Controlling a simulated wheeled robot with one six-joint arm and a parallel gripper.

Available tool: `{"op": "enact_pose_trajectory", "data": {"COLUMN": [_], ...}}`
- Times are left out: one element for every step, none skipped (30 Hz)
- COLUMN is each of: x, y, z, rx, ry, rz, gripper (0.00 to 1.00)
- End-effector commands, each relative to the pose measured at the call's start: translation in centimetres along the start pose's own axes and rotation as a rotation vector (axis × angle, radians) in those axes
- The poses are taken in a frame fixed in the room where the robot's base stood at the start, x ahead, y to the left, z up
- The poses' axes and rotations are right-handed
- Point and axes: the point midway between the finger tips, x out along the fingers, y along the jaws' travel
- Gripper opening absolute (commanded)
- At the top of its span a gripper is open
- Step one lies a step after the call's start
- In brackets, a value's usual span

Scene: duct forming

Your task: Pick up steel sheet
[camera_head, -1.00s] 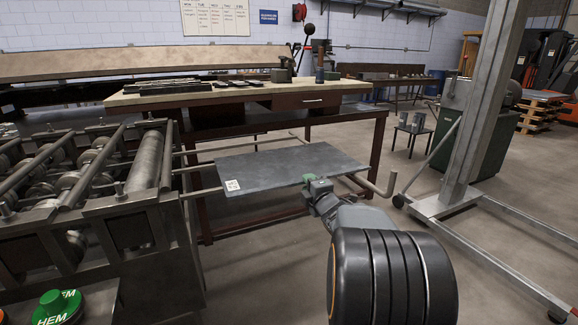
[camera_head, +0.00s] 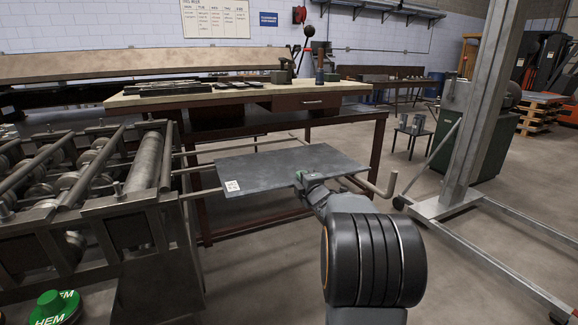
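The steel sheet (camera_head: 265,168) is a flat dark grey rectangle with a white printed label (camera_head: 232,186) at its near left corner. It lies level on the bars of a rack between the roller machine and the workbench.
The roller machine (camera_head: 150,165) stands at the left, with a green HEM button (camera_head: 55,305) in front. A workbench (camera_head: 215,95) with tools is behind the sheet. A steel post (camera_head: 480,110) with floor legs stands at the right. The floor between is clear.

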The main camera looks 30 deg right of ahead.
Motion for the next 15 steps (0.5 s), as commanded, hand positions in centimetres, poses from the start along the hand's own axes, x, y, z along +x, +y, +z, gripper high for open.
{"op": "enact_pose_trajectory", "data": {"x": [-0.01, -0.01, -0.01, -0.02, -0.02, -0.02, -0.02, -0.02, -0.02, -0.02, -0.02, -0.02, -0.02, -0.02, -0.02], "y": [0.0, 0.0, 0.0, 0.01, 0.0, 0.0, 0.0, 0.0, 0.0, 0.0, 0.0, 0.0, 0.0, 0.0, 0.0], "z": [0.01, 0.01, 0.01, 0.01, 0.01, 0.01, 0.01, 0.01, 0.01, 0.01, 0.01, 0.02, 0.02, 0.02, 0.02], "rx": [0.0, 0.0, 0.0, 0.0, 0.0, 0.0, 0.0, 0.0, 0.0, 0.0, 0.0, 0.0, 0.0, 0.0, 0.0], "ry": [0.0, 0.0, 0.0, 0.0, 0.0, 0.0, 0.0, 0.0, 0.0, 0.0, 0.0, 0.0, 0.0, 0.0, 0.0], "rz": [0.0, 0.0, 0.0, 0.0, 0.0, 0.0, 0.0, 0.0, 0.0, 0.0, 0.0, 0.0, 0.0, 0.0, 0.0], "gripper": [0.11, 0.08, 0.04, 0.01, 0.0, 0.0, 0.0, 0.0, 0.0, 0.0, 0.0, 0.0, 0.0, 0.0, 0.0]}}
